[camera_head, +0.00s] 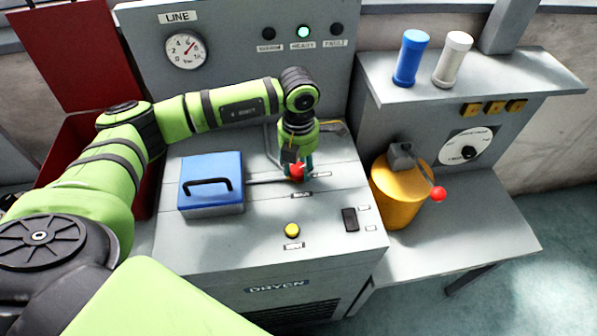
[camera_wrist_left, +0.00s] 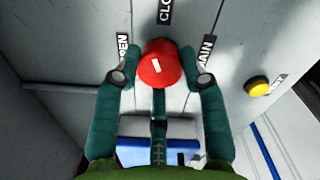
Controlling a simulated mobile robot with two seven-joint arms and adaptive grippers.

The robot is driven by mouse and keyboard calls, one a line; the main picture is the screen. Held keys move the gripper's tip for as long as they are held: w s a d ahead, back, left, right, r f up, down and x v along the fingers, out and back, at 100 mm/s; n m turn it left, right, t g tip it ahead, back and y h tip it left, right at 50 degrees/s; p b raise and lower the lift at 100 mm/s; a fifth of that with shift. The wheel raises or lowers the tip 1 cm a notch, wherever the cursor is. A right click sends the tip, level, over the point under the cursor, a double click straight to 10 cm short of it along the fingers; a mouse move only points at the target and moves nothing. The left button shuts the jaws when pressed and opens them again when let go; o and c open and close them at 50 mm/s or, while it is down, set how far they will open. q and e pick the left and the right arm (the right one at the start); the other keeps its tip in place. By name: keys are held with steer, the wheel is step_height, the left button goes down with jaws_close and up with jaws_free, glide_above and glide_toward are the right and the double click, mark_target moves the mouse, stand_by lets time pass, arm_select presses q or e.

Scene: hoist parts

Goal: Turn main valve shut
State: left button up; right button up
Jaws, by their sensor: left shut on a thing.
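The main valve's lever ends in a red knob (camera_head: 297,173) on the grey machine top, just right of the blue case. In the left wrist view the red knob (camera_wrist_left: 160,66) carries a white mark. An OPEN label (camera_wrist_left: 122,47) lies left of it, a MAIN label (camera_wrist_left: 206,51) right of it, and a partly cut-off label starting "CLO" (camera_wrist_left: 165,11) lies beyond it. My left gripper (camera_head: 296,162) points down, its fingers either side of the knob, shut on it. The lever rod (camera_head: 264,181) shows left of the gripper. My right gripper is not in view.
A blue case (camera_head: 211,168) with a black handle sits close left of the knob. A yellow button (camera_head: 292,230) and a black switch (camera_head: 350,219) are nearer the front. A yellow cylinder (camera_head: 399,195) with a red-tipped lever stands right. A LINE gauge (camera_head: 186,49) is behind.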

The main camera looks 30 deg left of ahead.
mark_target(298, 169)
arm_select(q)
steer(key=m+b, duration=0.2)
steer(key=m, duration=0.1)
steer(key=shift+s+f+b, duration=0.2)
steer(key=shift+f+b, duration=0.15)
steer(key=shift+r+m+b, duration=0.1)
steer(key=shift+m+b, duration=0.45)
steer(key=shift+m, duration=0.15)
steer(key=o, duration=1.1)
steer(key=shift+r, duration=0.1)
steer(key=shift+o, duration=0.2)
steer(key=shift+w+r, duration=0.1)
steer(key=shift+r, duration=0.05)
steer(key=shift+r, duration=0.15)
step_height(298, 169, up, 12)
steer(key=shift+f, duration=0.2)
